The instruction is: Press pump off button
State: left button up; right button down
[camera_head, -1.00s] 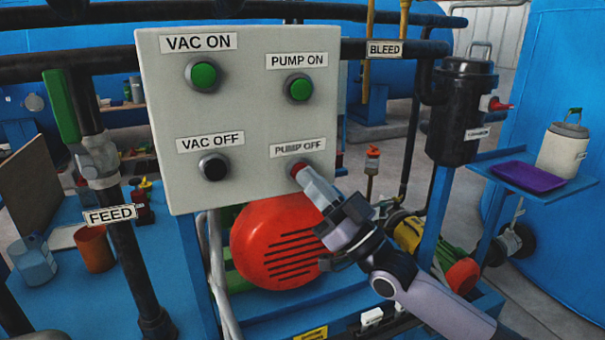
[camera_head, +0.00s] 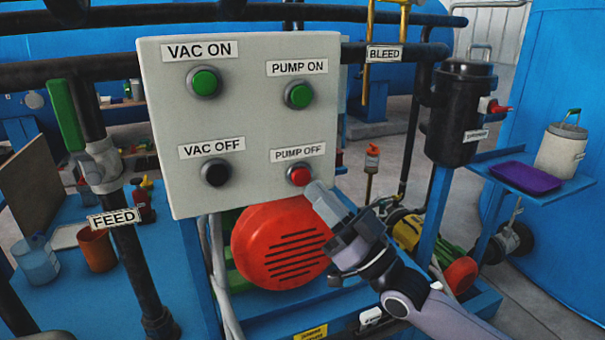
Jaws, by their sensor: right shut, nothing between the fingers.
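The PUMP OFF button (camera_head: 299,174) is a red button in a dark ring at the lower right of the grey control panel (camera_head: 245,115). Its label (camera_head: 298,152) is just above it and reads clearly. My right gripper (camera_head: 316,190) is shut and empty, with its tip just below and right of the red button. The button's face is in plain view. A small gap seems to show between tip and button; exact depth is hard to tell. My left gripper is not in view.
The panel also has a green VAC ON button (camera_head: 204,82), a green PUMP ON button (camera_head: 299,95) and a black VAC OFF button (camera_head: 215,172). A red motor cover (camera_head: 280,245) sits below. The FEED pipe (camera_head: 130,260) stands left, a black canister (camera_head: 462,115) right.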

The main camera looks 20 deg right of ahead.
jog(key=s+p, duration=0.1)
jog(key=s, duration=0.2)
jog(key=shift+s+a, duration=0.1)
jog(key=shift+s, duration=0.05)
dwell(0.7)
jog(key=s+a+f+m+g+h+p, duration=0.1)
jog(key=s+f+g+h+p, duration=0.15)
jog(key=f, duration=0.65)
jog(key=s+a+f+m+g+h+p, duration=0.1)
jog(key=a+f+m+g+h+p, duration=0.2)
jog(key=f, duration=0.5)
jog(key=s+f+g+h+p, duration=0.2)
jog(key=s+f+g+h, duration=0.2)
jog(key=s+f, duration=0.8)
jog(key=shift+d+f+n+g, duration=0.3)
jog(key=shift+f+g, duration=0.05)
jog(key=shift+g, duration=0.8)
